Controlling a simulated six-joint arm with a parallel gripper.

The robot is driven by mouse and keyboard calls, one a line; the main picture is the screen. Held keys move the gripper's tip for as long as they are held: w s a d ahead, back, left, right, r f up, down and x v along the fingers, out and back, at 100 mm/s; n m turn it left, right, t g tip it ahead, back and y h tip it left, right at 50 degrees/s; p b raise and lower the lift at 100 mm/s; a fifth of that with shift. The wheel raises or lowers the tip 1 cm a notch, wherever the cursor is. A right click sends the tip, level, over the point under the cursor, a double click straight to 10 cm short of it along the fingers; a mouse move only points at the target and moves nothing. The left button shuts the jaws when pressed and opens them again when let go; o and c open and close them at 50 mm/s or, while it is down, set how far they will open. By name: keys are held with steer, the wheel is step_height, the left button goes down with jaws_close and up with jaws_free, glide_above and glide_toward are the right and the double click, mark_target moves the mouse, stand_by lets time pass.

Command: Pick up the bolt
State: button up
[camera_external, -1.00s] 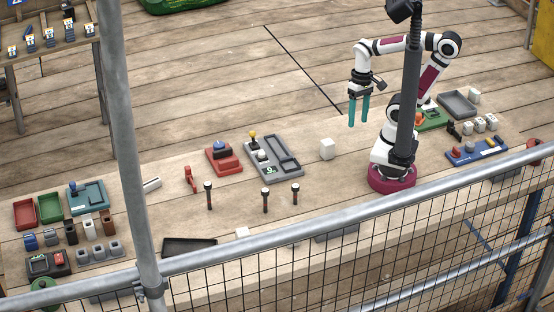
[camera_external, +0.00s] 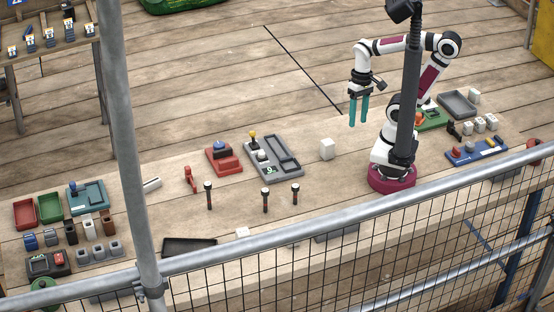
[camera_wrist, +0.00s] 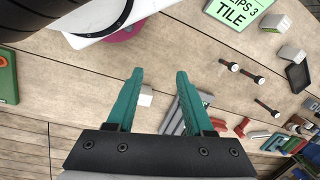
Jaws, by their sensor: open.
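Several dark items like bolts, with pale tops and reddish bands, stand on the table: one at the left (camera_external: 208,196), one in the middle (camera_external: 265,201) and one at the right (camera_external: 295,194). In the wrist view similar bolts show right of the fingers, at upper (camera_wrist: 230,65), middle (camera_wrist: 257,78) and lower (camera_wrist: 267,108) positions. I cannot tell which one is meant. My gripper (camera_external: 358,122) is open and empty, high above the table, to the right of the bolts. Its teal fingers also show in the wrist view (camera_wrist: 160,72), apart.
A white block (camera_external: 327,149) stands below and left of my gripper. A grey tray with a lever (camera_external: 275,158) and a red box (camera_external: 224,158) lie behind the bolts. A dark flat tray (camera_external: 188,246) lies in front. A metal rail and mesh cross the foreground.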

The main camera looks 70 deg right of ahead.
mark_target(209, 196)
steer(key=w+a+f+n+t, duration=0.2)
steer(key=w+a+f, duration=0.1)
steer(key=w, duration=0.5)
steer(key=w+a+f+n+t, duration=0.2)
steer(key=w+a+n, duration=0.1)
steer(key=w, duration=0.5)
steer(key=w+a+f+n+t, duration=0.2)
steer(key=w+a+f+t, duration=0.1)
steer(key=w, duration=0.6)
steer(key=w+a+f+n+t+y, duration=0.1)
steer(key=a+f+n+y, duration=0.1)
steer(key=a, duration=0.3)
steer(key=w+a+f+n+t+y, duration=0.1)
steer(key=a+f+n+y, duration=0.1)
steer(key=a, duration=0.4)
steer(key=w+a+f+n+t+y, duration=0.1)
steer(key=a+f+n+y, duration=0.1)
steer(key=a, duration=0.3)
steer(key=shift+w+a+f+t, duration=0.25)
steer(key=shift+f+t, duration=0.15)
steer(key=shift+f, duration=0.1)
steer(key=shift+y, duration=0.3)
steer(key=x, duration=0.9)
steer(key=shift+a, duration=0.1)
steer(key=x, duration=0.6)
steer(key=shift+w+a, duration=0.1)
jaws_close()
